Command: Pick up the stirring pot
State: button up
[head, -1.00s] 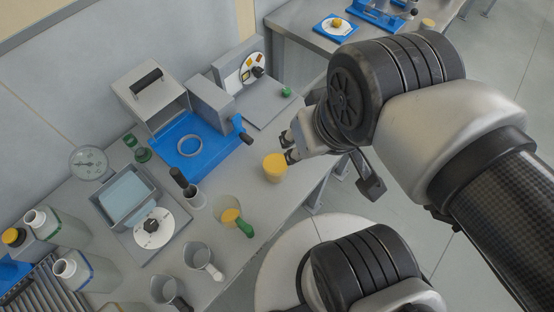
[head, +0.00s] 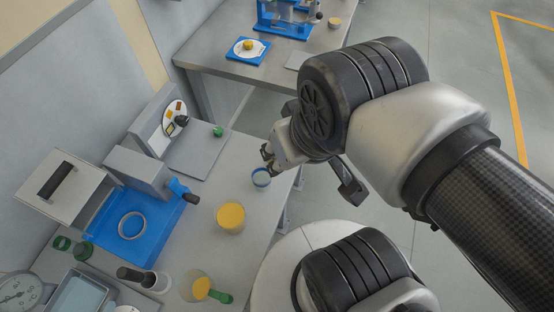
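My gripper (head: 268,158) is at the centre of the head view, close to the right edge of the bench, with its fingers apart and nothing seen between them. A small white pot with a blue rim (head: 261,180) stands just below the fingertips in the picture; I cannot tell whether they touch. A wider container with a yellow top or filling (head: 231,218) stands to its lower left. A clear vessel with yellow contents (head: 201,288) and a green handle is at the bottom. No label shows which one is the stirring pot.
A blue base with a ring (head: 131,226) and a grey box with a blue-black crank (head: 140,173) stand at left. A grey unit with a round dial (head: 173,118) is behind them. A second bench (head: 215,45) lies at the back. Bare bench surrounds the pots.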

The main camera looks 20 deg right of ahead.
aim_at(230, 214)
jog(key=u, duration=0.7)
jog(key=k+j+z, duration=0.3)
jog(key=z, duration=0.25)
jog(key=k+j+z, duration=0.1)
jog(key=z, duration=0.3)
